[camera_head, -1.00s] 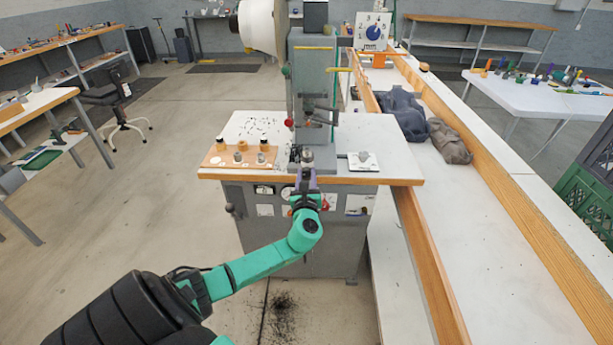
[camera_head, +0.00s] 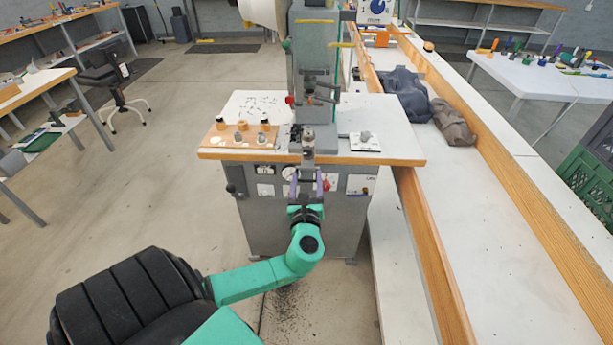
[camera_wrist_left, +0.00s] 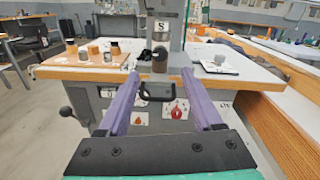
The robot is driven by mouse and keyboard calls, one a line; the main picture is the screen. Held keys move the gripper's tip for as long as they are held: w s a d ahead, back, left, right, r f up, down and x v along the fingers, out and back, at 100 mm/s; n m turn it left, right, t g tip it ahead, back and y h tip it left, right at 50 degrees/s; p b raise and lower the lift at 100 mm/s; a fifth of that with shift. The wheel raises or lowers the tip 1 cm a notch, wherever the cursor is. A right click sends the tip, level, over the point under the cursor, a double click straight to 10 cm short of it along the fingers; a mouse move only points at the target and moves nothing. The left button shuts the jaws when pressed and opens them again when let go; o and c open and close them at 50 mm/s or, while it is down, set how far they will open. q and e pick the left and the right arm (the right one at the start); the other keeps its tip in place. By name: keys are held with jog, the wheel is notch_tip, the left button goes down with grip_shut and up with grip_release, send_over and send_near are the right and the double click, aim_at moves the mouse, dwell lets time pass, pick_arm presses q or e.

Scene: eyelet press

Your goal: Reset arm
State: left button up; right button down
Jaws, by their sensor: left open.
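My left arm, green with a black sleeve, reaches in from the lower left in the head view. My left gripper (camera_head: 306,180) has purple fingers and is open and empty, just in front of the front edge of the press bench. In the left wrist view the two fingers of the left gripper (camera_wrist_left: 160,108) stand wide apart, with the bench front and a dark handle showing between them. The grey eyelet press (camera_head: 313,65) stands on the bench (camera_head: 395,142) beyond the gripper. The right gripper is not in view.
A wooden block with several small parts (camera_head: 225,143) sits on the bench's left side. A white plate with a grey knob (camera_head: 364,141) sits on the right. A long wood-railed table (camera_head: 480,230) with dark bags (camera_head: 402,92) runs along the right.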

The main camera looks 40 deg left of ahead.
pick_arm(q)
jog(key=shift+v, duration=2)
